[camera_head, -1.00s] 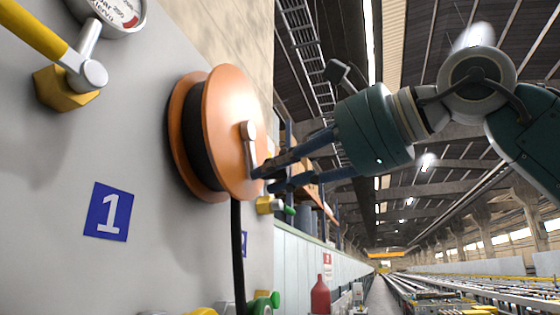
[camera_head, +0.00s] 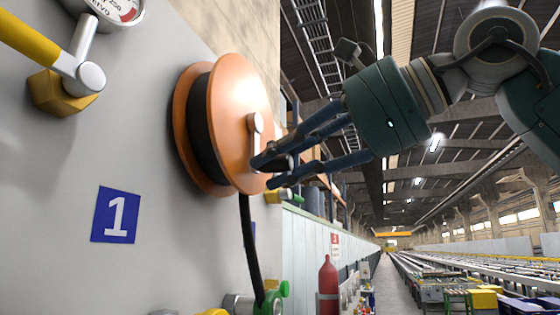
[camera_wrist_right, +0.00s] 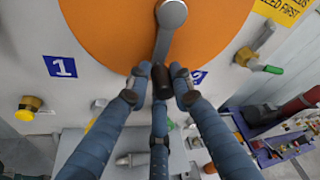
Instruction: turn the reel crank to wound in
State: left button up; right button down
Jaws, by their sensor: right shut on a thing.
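The orange reel (camera_head: 235,115) with black hose (camera_head: 203,118) wound on it is mounted on the grey panel. Its grey crank arm (camera_head: 255,127) points downward from the hub; it also shows in the right wrist view (camera_wrist_right: 169,38). My right gripper (camera_head: 268,171) is shut on the dark crank handle (camera_wrist_right: 162,82) at the arm's lower end. In the right wrist view, the fingers (camera_wrist_right: 162,76) sit on both sides of the handle, and they partly hide it in the head view. My left gripper is out of view.
A yellow lever valve (camera_head: 65,70) and a gauge (camera_head: 120,8) are at upper left. A blue "1" sign (camera_head: 116,215) is on the panel. Hose (camera_head: 250,250) hangs below the reel near green-handled valves (camera_head: 270,297). A red extinguisher (camera_head: 327,285) stands further back.

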jog(key=shift+f, duration=0.1)
jog(key=c, duration=1.6)
grip_release()
jog(key=v, duration=1.2)
jog(key=shift+d, duration=0.1)
jog(key=shift+c, duration=0.4)
